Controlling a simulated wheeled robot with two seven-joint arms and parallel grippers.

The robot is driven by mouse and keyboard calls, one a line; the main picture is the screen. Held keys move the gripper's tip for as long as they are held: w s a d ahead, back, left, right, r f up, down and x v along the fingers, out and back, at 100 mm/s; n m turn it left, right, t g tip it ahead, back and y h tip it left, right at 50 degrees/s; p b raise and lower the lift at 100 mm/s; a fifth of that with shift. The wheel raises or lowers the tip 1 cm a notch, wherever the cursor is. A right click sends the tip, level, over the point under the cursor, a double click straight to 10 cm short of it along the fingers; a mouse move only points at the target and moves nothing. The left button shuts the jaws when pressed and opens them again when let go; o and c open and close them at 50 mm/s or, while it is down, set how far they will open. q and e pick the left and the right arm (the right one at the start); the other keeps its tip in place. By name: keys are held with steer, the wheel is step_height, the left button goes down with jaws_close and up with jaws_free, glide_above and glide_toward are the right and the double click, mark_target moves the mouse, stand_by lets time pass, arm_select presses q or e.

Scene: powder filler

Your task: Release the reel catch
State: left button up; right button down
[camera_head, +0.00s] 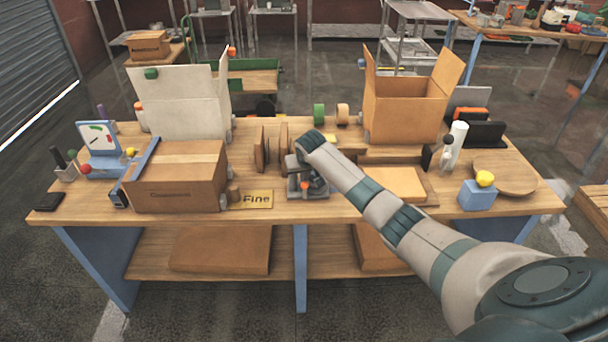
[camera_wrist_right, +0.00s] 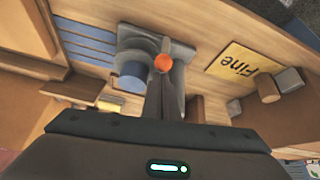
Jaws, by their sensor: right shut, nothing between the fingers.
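A small grey device (camera_head: 308,193) with an orange knob (camera_head: 305,184) stands near the front middle of the workbench; I take it to be the reel unit. My right gripper (camera_head: 312,174) is just over it, its fingers hard to make out against the device. In the right wrist view, the shut, empty fingers (camera_wrist_right: 165,88) point at the orange knob (camera_wrist_right: 162,62). The tips are right by the knob; I cannot tell whether they touch it. A blue round part (camera_wrist_right: 132,76) of the device sits beside them. My left gripper is out of view.
A yellow "Fine" plate (camera_head: 251,199) and a closed carton (camera_head: 178,178) lie left of the device. An open carton (camera_head: 405,107) stands behind to the right. Upright brown boards (camera_head: 260,148) stand behind the device. A flat box (camera_head: 394,185) lies to the right.

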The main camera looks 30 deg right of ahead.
steer(key=shift+w+f, duration=0.1)
steer(key=shift+f, duration=0.15)
stand_by(0.5)
steer(key=shift+t, duration=0.3)
